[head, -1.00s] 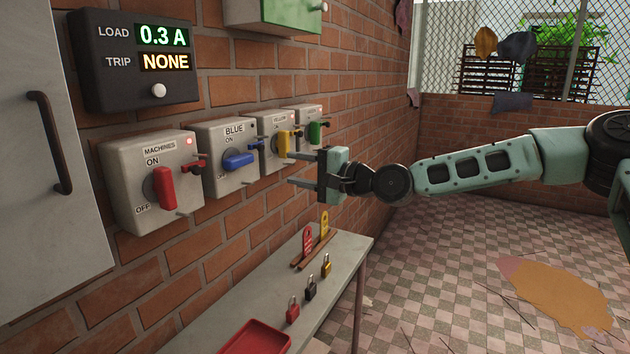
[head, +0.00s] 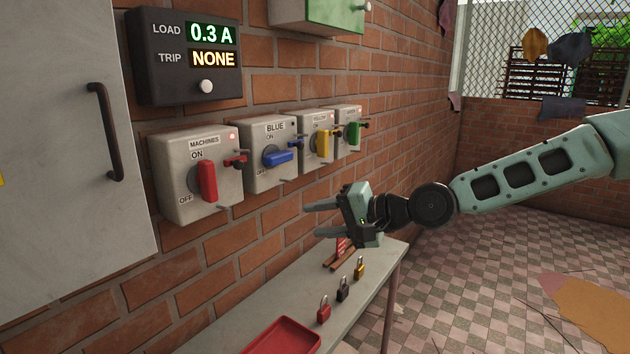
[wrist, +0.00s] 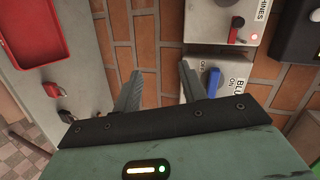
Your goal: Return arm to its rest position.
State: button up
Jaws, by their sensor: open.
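My gripper (head: 318,219) is open and empty in the head view, its two fingers pointing left toward the brick wall. It hangs in front of and below the row of switch boxes, above the shelf. In the wrist view my gripper (wrist: 160,88) shows both fingers apart with bricks between them. The blue switch's handle (head: 278,158) lies nearly level, apart from the gripper; it also shows in the wrist view (wrist: 212,82). The machines switch (head: 207,181), yellow switch (head: 322,143) and green switch (head: 354,135) have upright handles.
A shelf (head: 262,310) below holds a red tray (head: 285,340), a red padlock (head: 324,312), a black padlock (head: 342,291) and a yellow padlock (head: 360,268). A display (head: 190,58) reads 0.3 A and NONE. A grey cabinet (head: 60,130) stands left. Open tiled floor (head: 480,270) lies right.

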jog(key=s+f+n+g+h, duration=0.3)
jog(key=s+f+n+h, duration=0.15)
jog(key=s, duration=0.45)
jog(key=s+f+n+g+h, duration=0.2)
jog(key=s+f+n+h, duration=0.1)
jog(key=s+f, duration=0.4)
jog(key=s+d+r+n+g+h, duration=0.1)
jog(key=s+d+r+n+h, duration=0.1)
jog(key=s+d, duration=0.3)
jog(key=s+d+r+n+h, duration=0.2)
jog(key=s+d, duration=0.3)
jog(key=s, duration=0.7)
jog(key=shift+s+d+r+g+h, duration=0.2)
jog(key=shift+s+r+g+h, duration=0.2)
jog(key=shift+r, duration=0.3)
